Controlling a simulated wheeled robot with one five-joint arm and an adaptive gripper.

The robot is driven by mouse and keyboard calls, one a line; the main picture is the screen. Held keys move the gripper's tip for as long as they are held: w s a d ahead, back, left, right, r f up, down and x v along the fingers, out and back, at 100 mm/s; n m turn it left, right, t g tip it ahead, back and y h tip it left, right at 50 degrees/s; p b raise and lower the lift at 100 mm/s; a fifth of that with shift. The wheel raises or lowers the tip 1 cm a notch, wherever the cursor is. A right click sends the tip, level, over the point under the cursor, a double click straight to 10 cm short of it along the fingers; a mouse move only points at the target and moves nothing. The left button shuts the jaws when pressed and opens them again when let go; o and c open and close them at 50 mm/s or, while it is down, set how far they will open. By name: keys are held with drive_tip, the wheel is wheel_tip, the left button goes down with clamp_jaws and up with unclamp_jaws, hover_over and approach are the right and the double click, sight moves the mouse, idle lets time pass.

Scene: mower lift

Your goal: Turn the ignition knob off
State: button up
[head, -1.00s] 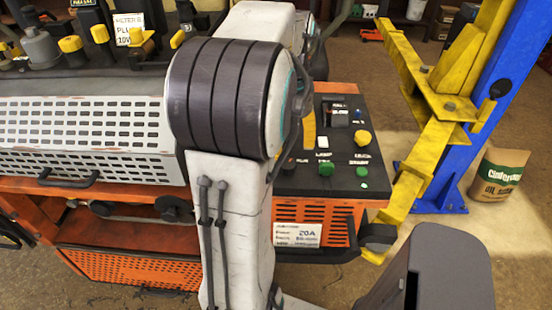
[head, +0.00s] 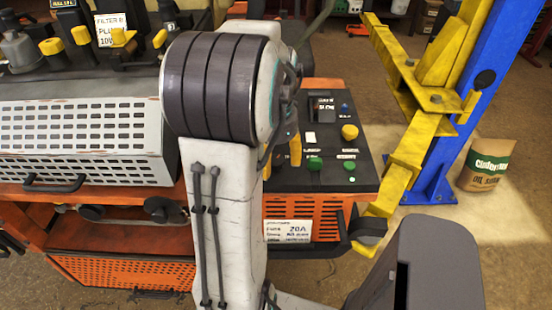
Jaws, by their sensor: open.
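The dark control panel (head: 366,176) sits on top of the orange cabinet, right of my arm in the head view. It carries a round yellow button (head: 349,132), a green knob (head: 315,164) and a smaller green button (head: 350,166). I cannot make out which control is the ignition knob; part of the panel's left side is hidden behind my arm and gripper. My gripper (head: 281,163) is partly seen beside my arm, over the panel's left part. Its yellow fingers are apart, pointing down, with nothing seen between them. Whether they touch a control cannot be told.
A grey perforated cover (head: 85,135) with a handle stands left of my arm. Yellow-handled levers (head: 80,36) are behind it. A yellow lift arm (head: 405,165) and blue post (head: 455,110) stand close on the right. A paper sack (head: 487,165) is on the floor beyond.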

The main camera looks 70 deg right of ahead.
drive_tip(key=c, duration=1.2)
drive_tip(key=shift+n, duration=0.4)
drive_tip(key=n, duration=0.5)
drive_tip(key=shift+f+n+b, duration=0.1)
drive_tip(key=shift+n+b, duration=0.2)
drive_tip(key=n, duration=0.5)
drive_tip(key=shift+a, duration=0.1)
drive_tip(key=shift+n, duration=0.4)
drive_tip(key=o, duration=1.2)
